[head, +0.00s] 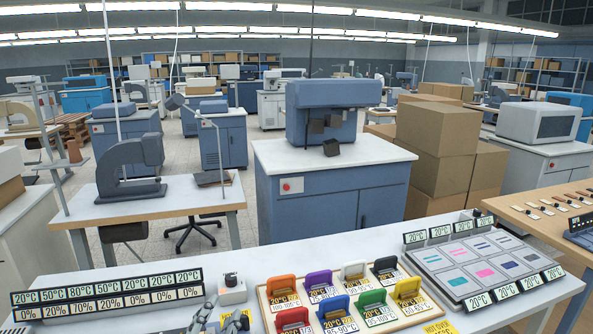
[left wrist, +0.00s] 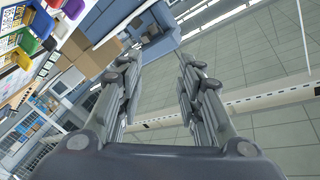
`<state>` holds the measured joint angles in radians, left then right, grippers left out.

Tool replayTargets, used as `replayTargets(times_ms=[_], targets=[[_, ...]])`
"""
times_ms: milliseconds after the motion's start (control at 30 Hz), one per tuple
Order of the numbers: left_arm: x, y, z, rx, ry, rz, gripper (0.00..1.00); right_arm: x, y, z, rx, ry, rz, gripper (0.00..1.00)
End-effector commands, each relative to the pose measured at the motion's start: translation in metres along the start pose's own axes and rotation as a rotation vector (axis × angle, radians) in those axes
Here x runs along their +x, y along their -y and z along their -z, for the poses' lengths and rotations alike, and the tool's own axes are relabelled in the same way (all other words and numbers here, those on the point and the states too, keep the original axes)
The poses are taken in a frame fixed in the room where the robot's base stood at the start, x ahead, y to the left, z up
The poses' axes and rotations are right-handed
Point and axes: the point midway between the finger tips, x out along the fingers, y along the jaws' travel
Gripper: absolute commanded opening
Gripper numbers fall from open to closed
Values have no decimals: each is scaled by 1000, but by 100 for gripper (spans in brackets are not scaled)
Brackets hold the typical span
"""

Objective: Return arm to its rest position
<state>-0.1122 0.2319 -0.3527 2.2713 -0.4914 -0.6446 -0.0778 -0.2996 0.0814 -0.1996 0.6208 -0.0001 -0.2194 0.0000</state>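My left gripper (head: 218,314) shows at the bottom edge of the head view, low over the front of the white worktable (head: 150,252). Only its finger end is in that frame. In the left wrist view the two fingers (left wrist: 158,70) stand wide apart with nothing between them. Beyond them are tiled floor and the table edge. The left arm behind the gripper is out of the head view. My right gripper and right arm are in neither view.
A wooden board (head: 262,301) with several coloured foil holders lies right of my left gripper. A display strip (head: 107,290) and a small button box (head: 232,290) stand nearby. A grey sample panel (head: 478,262) is farther right. A stamping machine (head: 333,110) stands behind.

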Motion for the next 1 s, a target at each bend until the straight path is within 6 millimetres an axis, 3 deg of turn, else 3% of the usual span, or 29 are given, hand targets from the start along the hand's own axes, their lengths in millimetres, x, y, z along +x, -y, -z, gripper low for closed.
replayTargets(times_ms=[33,100,200,300,500,667,1000], targets=[[-15,-10,-35,-69,127,-39,34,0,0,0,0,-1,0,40],[-39,-27,-80,-160,304,-97,34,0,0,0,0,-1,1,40],[-83,-52,-131,-268,536,-179,34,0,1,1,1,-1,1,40],[-128,-74,-165,-347,722,-253,34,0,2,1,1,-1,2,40],[-208,-105,-199,-452,1002,-376,34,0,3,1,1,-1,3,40],[-267,-123,-209,-510,1186,-466,34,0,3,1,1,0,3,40],[-245,-188,-289,-496,1214,-482,34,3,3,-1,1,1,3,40]])
